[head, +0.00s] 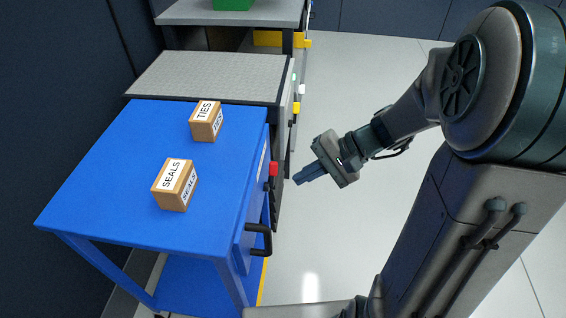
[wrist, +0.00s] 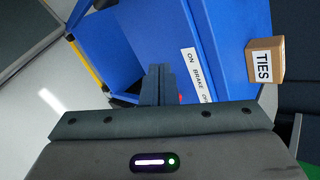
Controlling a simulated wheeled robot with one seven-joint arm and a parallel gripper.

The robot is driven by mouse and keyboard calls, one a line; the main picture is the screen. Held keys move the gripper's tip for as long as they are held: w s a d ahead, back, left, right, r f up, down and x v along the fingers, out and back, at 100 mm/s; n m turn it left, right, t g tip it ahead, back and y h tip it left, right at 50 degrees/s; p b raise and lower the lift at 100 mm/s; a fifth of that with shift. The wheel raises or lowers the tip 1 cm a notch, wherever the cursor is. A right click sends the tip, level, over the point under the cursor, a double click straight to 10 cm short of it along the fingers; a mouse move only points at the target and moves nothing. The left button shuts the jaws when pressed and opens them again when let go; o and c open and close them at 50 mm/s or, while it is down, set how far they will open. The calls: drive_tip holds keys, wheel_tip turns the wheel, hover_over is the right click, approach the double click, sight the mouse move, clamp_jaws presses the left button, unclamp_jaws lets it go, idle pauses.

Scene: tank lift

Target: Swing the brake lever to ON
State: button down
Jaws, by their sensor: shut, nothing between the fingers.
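The brake lever's red knob (head: 272,169) shows on the right side of the blue cart (head: 100,185). My gripper (head: 297,179) is shut and empty, just right of the knob, with a small gap between them in the head view. In the wrist view my closed fingers (wrist: 160,70) point toward the cart side and hide most of the lever. Only a sliver of red (wrist: 181,98) shows beside them, near the OFF end of the label. The white label (wrist: 196,75) reads ON, BRAKE, OFF, with OFF partly cut off by my gripper body.
A SEALS box (head: 175,186) and a TIES box (head: 206,121) stand on the cart top. A black handle (head: 262,240) sticks out from the cart's near right side. A grey-topped bench (head: 210,75) stands beyond the cart. The floor right of the cart is clear.

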sight(272, 175)
drive_tip(key=w+d+f+m+t+y+b, duration=0.2)
drive_tip(key=w+d+f+m+t+b, duration=0.1)
drive_tip(key=w+f, duration=0.3)
drive_tip(key=w+d+f+m+t+y+b, duration=0.2)
drive_tip(key=w+f+m+t+b, duration=0.1)
drive_tip(key=w+f+b, duration=0.3)
drive_tip(key=shift+d+t, duration=0.4)
drive_tip(key=shift+t, duration=0.2)
drive_tip(key=shift+a, duration=0.1)
drive_tip(key=a+b, duration=0.1)
drive_tip(key=a, duration=0.2)
drive_tip(key=w+a+b, duration=0.1)
drive_tip(key=a, duration=0.2)
drive_tip(key=w+a+b, duration=0.1)
drive_tip(key=a, duration=0.2)
drive_tip(key=shift+w+f, duration=0.15)
drive_tip(key=shift+w, duration=0.05)
drive_tip(key=shift+s+a+r, duration=0.1)
drive_tip(key=shift+s+r, duration=0.25)
drive_tip(key=shift+s, duration=0.3)
